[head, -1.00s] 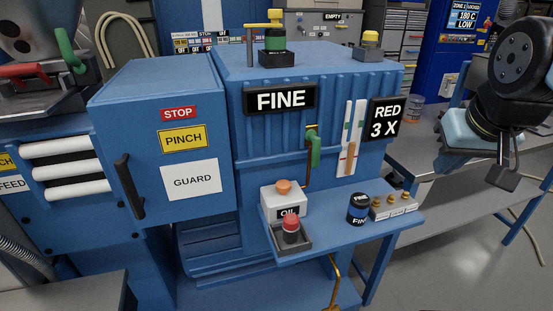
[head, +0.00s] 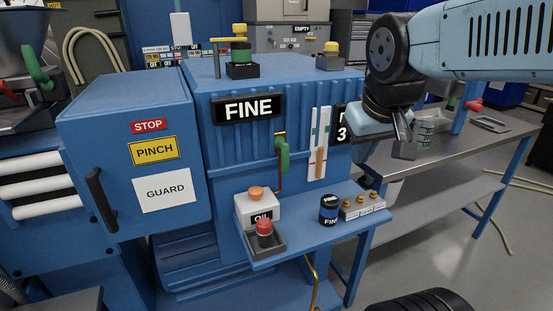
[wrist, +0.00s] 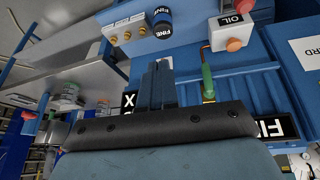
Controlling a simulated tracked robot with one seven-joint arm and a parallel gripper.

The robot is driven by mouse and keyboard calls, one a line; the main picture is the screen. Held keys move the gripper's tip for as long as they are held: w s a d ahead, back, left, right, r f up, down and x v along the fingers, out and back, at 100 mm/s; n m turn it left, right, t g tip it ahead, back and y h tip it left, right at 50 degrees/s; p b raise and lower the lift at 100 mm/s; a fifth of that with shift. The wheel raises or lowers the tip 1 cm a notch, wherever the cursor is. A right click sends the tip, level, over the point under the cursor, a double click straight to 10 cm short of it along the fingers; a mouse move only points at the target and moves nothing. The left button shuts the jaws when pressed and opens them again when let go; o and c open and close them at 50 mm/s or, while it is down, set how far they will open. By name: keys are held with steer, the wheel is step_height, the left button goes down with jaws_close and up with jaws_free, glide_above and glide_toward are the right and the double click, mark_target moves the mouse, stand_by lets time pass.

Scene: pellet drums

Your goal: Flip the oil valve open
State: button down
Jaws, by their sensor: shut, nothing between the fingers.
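The oil valve's green lever (head: 282,152) hangs down beside a copper pipe on the front of the blue machine, below the FINE sign. The pipe runs down to the white OIL box (head: 257,207) with an orange button on the shelf.
The shelf holds a red button in a dark tray (head: 265,237), a dark blue FINE jar (head: 329,209) and a block with brass fittings (head: 362,207). A white gauge strip (head: 318,143) stands between lever and gripper. A grey bench (head: 455,150) is at right.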

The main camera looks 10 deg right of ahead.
steer(key=w+a+n+h, duration=0.1)
steer(key=w+a+n, duration=0.3)
steer(key=a, duration=0.5)
steer(key=w+a+n+g+h, duration=0.1)
steer(key=w+a+n, duration=0.3)
steer(key=a, duration=0.5)
steer(key=shift+w+a+f+n+g+h, duration=0.3)
steer(key=shift+w+f, duration=0.1)
steer(key=shift+w, duration=0.3)
steer(key=w+d+f, duration=0.5)
steer(key=w+f, duration=0.1)
steer(key=f, duration=0.3)
steer(key=shift+f, duration=0.15)
steer(key=shift+s+d, duration=0.1)
steer(key=shift+d, duration=0.05)
steer(key=shift+a, duration=0.2)
